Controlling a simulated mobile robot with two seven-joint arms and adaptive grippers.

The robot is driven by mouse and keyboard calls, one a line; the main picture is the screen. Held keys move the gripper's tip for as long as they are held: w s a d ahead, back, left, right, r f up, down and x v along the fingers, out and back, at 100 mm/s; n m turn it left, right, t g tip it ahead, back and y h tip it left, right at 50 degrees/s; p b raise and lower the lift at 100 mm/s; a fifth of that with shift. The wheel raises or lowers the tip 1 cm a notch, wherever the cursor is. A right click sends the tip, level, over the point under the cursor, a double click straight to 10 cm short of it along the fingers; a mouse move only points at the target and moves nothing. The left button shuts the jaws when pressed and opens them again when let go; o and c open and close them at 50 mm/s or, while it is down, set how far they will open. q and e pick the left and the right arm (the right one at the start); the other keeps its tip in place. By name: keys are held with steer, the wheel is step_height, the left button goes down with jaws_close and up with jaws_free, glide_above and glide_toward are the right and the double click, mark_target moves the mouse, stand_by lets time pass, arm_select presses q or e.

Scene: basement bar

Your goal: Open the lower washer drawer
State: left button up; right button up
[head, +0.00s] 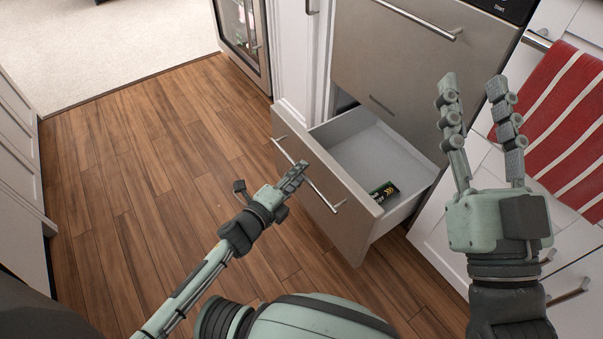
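The lower washer drawer (330,222) is pulled out from below the steel upper drawer front (392,60). Its white inside shows, with a small dark packet (384,191) near the front right corner. A long bar handle (325,195) runs across its steel front. My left gripper (295,175) is at the middle of this handle and overlaps it in the picture. Its fingers are seen nearly edge-on, so I cannot tell whether they touch or grip the bar. My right gripper (472,84) is open and empty, raised to the right of the drawer with its fingers apart.
The upper front has its own bar handle (420,20). A red-and-white striped towel (560,125) hangs at the right over white cabinet fronts. A glass-door fridge (243,35) stands further back. The wooden floor (135,170) to the left is clear, with a pale carpet (100,45) beyond.

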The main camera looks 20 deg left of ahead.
arm_select(q)
steer(key=shift+w+d+f, duration=0.15)
steer(key=shift+w+d, duration=0.05)
steer(key=shift+w, duration=0.5)
jaws_close()
